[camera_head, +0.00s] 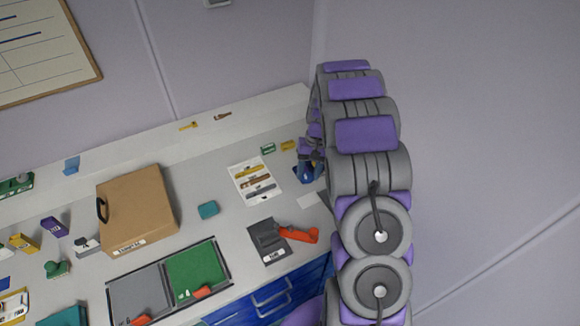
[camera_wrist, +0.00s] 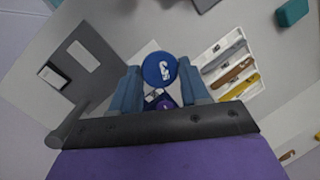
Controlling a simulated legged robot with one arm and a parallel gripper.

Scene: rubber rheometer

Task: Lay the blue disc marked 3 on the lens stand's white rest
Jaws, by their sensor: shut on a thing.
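The blue disc (camera_wrist: 159,69) with a white 3 on its face is held between the two blue fingertips of my gripper (camera_wrist: 160,80) in the wrist view. The 3 appears turned in that view. In the head view, my gripper (camera_head: 307,172) shows as a small blue shape over the right part of the bench, partly hidden by my arm; the disc cannot be told apart there. Just below the disc in the wrist view is a small white and purple item (camera_wrist: 160,99), partly covered by the fingers. I cannot tell whether it is the lens stand.
A white sheet with several coloured strips (camera_head: 255,181) lies left of my gripper. A pale card (camera_head: 308,200) lies near it.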

